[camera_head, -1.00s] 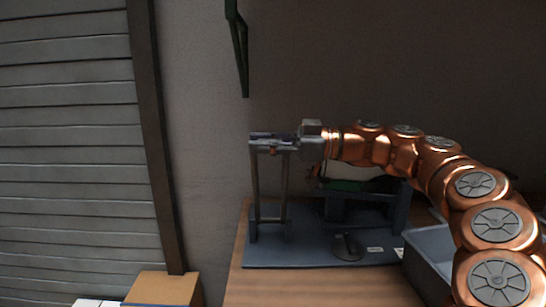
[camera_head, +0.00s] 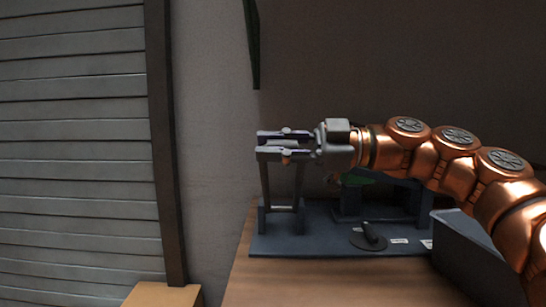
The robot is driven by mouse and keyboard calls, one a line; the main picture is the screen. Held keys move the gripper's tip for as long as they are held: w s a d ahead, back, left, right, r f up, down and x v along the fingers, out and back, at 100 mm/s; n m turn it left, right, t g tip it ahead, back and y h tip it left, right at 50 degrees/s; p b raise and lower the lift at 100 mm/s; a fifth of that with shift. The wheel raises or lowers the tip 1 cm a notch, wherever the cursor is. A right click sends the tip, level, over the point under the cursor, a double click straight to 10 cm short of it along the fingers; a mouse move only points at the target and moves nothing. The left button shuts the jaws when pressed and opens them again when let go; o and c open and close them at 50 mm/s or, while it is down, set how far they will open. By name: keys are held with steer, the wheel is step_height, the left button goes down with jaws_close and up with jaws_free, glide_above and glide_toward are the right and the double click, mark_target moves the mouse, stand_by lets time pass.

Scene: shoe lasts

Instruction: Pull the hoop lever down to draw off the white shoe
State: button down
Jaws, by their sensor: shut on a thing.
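The hoop lever (camera_head: 264,185) is a grey frame with two uprights standing on a dark blue-grey base plate (camera_head: 300,245). Its uprights look close to upright. My gripper (camera_head: 285,143) is shut on the hoop's top crossbar, with its fingers pointing left. Behind the hoop, a dark stand (camera_head: 376,213) rises from the plate, and a green part (camera_head: 357,178) shows just under my arm. I cannot make out the white shoe now; my copper-coloured arm covers the space above the stand.
A grey bin (camera_head: 475,255) is at the right. A cardboard box (camera_head: 165,296) is low at left. A dark green bracket (camera_head: 252,45) hangs above. The wooden table front (camera_head: 330,285) is clear.

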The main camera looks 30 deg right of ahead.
steer(key=shift+s+a+f+n+b, duration=0.25)
steer(key=shift+s+f+n+b, duration=0.15)
steer(key=shift+f+b, duration=0.3)
steer(key=shift+s+a+f+n+b, duration=0.3)
steer(key=shift+s+f+b, duration=0.2)
steer(key=shift+b, duration=0.3)
steer(key=c, duration=0.9)
jaws_free()
steer(key=shift+c, duration=0.2)
steer(key=shift+r, duration=0.1)
step_height(320, 180, up, 10)
